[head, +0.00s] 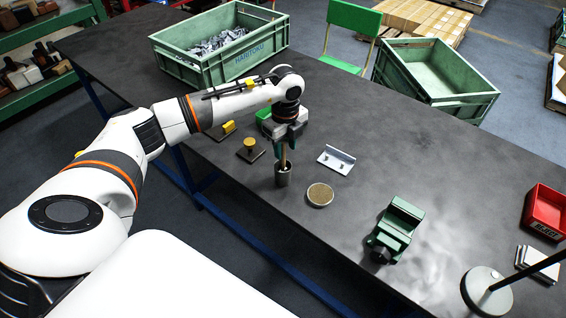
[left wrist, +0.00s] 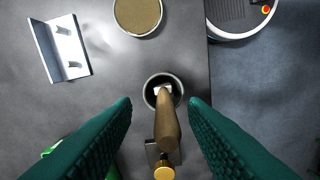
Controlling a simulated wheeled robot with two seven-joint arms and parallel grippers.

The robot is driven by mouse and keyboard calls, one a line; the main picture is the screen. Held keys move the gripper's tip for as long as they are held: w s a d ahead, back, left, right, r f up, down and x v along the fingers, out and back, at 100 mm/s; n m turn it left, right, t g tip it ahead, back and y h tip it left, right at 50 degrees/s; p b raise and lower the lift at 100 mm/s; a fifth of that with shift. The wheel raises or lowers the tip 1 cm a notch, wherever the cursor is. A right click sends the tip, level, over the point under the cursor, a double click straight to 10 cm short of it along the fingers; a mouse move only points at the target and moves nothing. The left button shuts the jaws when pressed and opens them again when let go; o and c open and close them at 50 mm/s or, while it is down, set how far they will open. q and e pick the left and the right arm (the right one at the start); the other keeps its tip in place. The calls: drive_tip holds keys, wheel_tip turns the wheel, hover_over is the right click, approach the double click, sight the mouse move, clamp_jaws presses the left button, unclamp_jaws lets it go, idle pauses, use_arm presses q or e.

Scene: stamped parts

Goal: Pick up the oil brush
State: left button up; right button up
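The oil brush (head: 284,158) stands in a small grey metal cup (head: 283,178) near the front edge of the dark table, with its brown wooden handle up. My left gripper (head: 285,150) is above the cup, pointing down with its fingers around the handle. In the left wrist view the brush handle (left wrist: 168,125) rises from the cup (left wrist: 150,88) between the two green fingers of my left gripper (left wrist: 160,101). The fingers are apart, with a gap on both sides of the handle. The bristles are hidden in the cup. My right gripper is not in view.
A round brown-topped disc (head: 320,194) and an angled metal bracket (head: 337,159) lie close to the cup. A yellow-knobbed stamp (head: 251,150) stands left. A green vise (head: 396,231), red bin (head: 546,212) and lamp base (head: 487,291) are right. A green crate (head: 204,70) is behind.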

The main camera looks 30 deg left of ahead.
sight(283, 169)
use_arm(q)
drive_tip(key=f, duration=0.2)
drive_tip(key=f+p, duration=0.1)
drive_tip(key=shift+s+a+f, duration=0.2)
drive_tip(key=shift+a+f, duration=0.05)
drive_tip(key=shift+f, duration=0.5)
drive_tip(key=shift+c, duration=0.3)
clamp_jaws()
drive_tip(key=shift+r, duration=0.1)
